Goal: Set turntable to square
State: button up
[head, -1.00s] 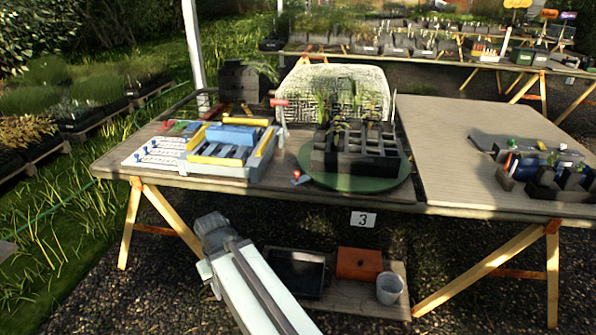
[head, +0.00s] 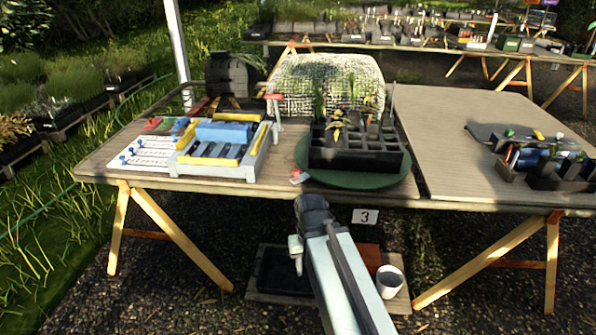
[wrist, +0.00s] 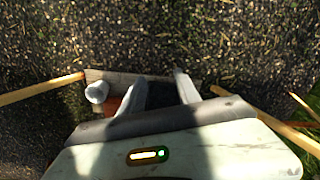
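The turntable (head: 318,178) is a dark green round disc near the front edge of the table, right of its middle. A black celled tray (head: 350,160) stands on it, with several plants and dark pots in some cells. The tray's front side looks close to parallel with the table edge. A small red and white piece (head: 298,177) sits at the disc's left front rim. My gripper (wrist: 160,76) is open and empty in the wrist view, fingers apart, over the gravel and low shelf in front of the table. My arm is below and in front of the turntable.
A grey and yellow rack with a blue block (head: 225,133) stands left of the turntable. A red-topped post (head: 274,110) and a mesh-covered mound (head: 330,80) are close by. Black trays (head: 545,165) lie on the right board. A white pot (head: 390,280) stands on the low shelf.

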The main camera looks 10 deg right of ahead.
aim_at(296, 170)
jog(key=w+a+r+m+t+y+b, duration=0.2)
jog(key=w+r+m+t+y+b, duration=0.15)
jog(key=w+m, duration=0.4)
jog(key=w+a+r+m+t+y+b, duration=0.25)
jog(key=w+m+t+y, duration=0.25)
jog(key=w+m, duration=0.3)
jog(key=w+d+r+m+t+b, duration=0.1)
jog(key=w+d+r+m+t, duration=0.3)
jog(key=d+r+m+t, duration=0.9)
jog(key=w+a+g, duration=0.1)
jog(key=w+a, duration=0.1)
jog(key=w+a+f+m+g, duration=0.1)
jog(key=w+a+g, duration=0.1)
jog(key=w, duration=0.1)
jog(key=w+a+f+m+g, duration=0.1)
jog(key=w+a+g, duration=0.1)
jog(key=shift+w+a+f+h, duration=0.15)
jog(key=shift+w+a+h, duration=0.1)
jog(key=shift+h, duration=0.1)
jog(key=c, duration=0.9)
grip_shut()
jog(key=shift+d, duration=0.1)
